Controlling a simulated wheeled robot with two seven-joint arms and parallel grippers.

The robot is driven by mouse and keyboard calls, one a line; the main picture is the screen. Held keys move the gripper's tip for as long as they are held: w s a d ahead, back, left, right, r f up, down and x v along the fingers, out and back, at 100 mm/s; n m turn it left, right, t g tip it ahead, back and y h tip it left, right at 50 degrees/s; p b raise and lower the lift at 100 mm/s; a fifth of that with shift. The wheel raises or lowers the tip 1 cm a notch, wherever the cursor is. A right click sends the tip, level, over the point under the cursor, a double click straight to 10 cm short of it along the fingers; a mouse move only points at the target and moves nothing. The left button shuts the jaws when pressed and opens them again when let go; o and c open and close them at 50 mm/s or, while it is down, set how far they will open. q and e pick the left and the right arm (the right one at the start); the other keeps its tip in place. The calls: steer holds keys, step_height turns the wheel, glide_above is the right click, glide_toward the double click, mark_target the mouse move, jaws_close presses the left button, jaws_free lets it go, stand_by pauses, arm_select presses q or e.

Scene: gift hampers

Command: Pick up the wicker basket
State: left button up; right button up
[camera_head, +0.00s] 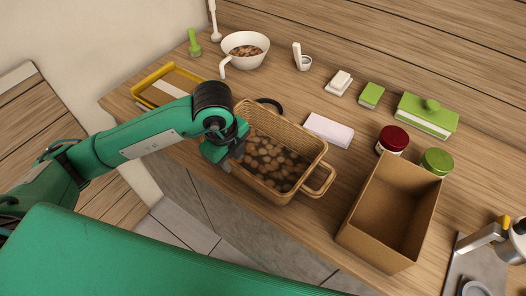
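The wicker basket (312,150) stands upright on the wooden counter, filled with brown roundish pieces (268,157). Its looped handle (321,182) shows at the lower right side. My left gripper (228,163) is at the basket's left edge, pointing down, and covers that side. Its fingers are mostly hidden behind the wrist, so I cannot tell whether they are around the rim or a handle, or only beside it. My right gripper is not in view.
An open cardboard box (394,215), a red-lidded jar (392,140) and a green-lidded jar (436,162) stand to the right. A white box (328,131) lies behind the basket. A yellow-edged tray (150,95) and white bowl (244,41) are further back. The counter's front edge is close.

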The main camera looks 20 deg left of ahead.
mark_target(238, 166)
arm_select(q)
steer(key=shift+w+d+f+p, duration=0.1)
steer(key=shift+f+p, duration=0.1)
steer(key=shift+f, duration=0.25)
steer(key=shift+d+f+p, duration=0.1)
steer(key=shift+f+p, duration=0.05)
steer(key=shift+f, duration=0.3)
steer(key=f+p, duration=0.1)
steer(key=d+f, duration=0.1)
steer(key=f, duration=0.1)
steer(key=shift+w+f+p, duration=0.15)
steer(key=shift+f+p, duration=0.15)
steer(key=shift+p, duration=0.05)
steer(key=shift+w+f, duration=0.1)
steer(key=shift+f, duration=0.45)
jaws_close()
